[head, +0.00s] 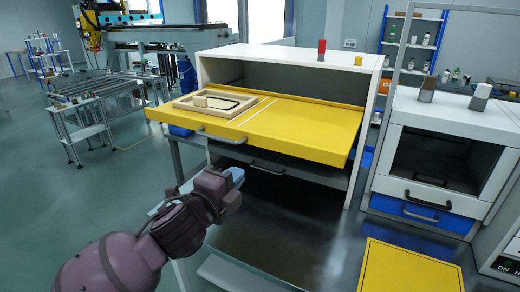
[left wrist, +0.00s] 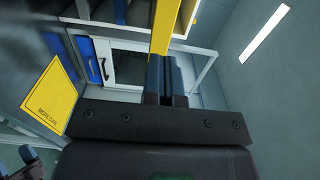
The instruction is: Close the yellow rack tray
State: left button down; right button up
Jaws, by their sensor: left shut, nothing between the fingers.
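The yellow rack tray (head: 300,133) is pulled out of the white cabinet (head: 213,69) and sticks out well past its front. A metal bar handle (head: 222,138) sits on its front edge. A light wooden frame (head: 215,103) with a small block lies on the tray's left part. My left gripper (head: 236,174) is below and in front of the tray's front edge, near the handle but apart from it. Its fingers (left wrist: 166,75) are shut and empty. A yellow strip (left wrist: 162,28), seemingly the tray edge, shows beyond the fingertips in the left wrist view. My right gripper does not show in the head view.
A lower dark drawer with a handle (head: 267,168) is under the tray. A white unit (head: 446,118) with a blue drawer (head: 424,215) stands at right. A yellow panel (head: 411,268) lies at the lower right. A red-topped peg (head: 322,48) stands on the cabinet.

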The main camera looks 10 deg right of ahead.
aim_at(265, 147)
pick_arm(q)
jog(key=x, duration=1.1)
jog(key=shift+p, duration=0.4)
jog(key=shift+w+d, duration=0.35)
jog(key=shift+w, duration=0.15)
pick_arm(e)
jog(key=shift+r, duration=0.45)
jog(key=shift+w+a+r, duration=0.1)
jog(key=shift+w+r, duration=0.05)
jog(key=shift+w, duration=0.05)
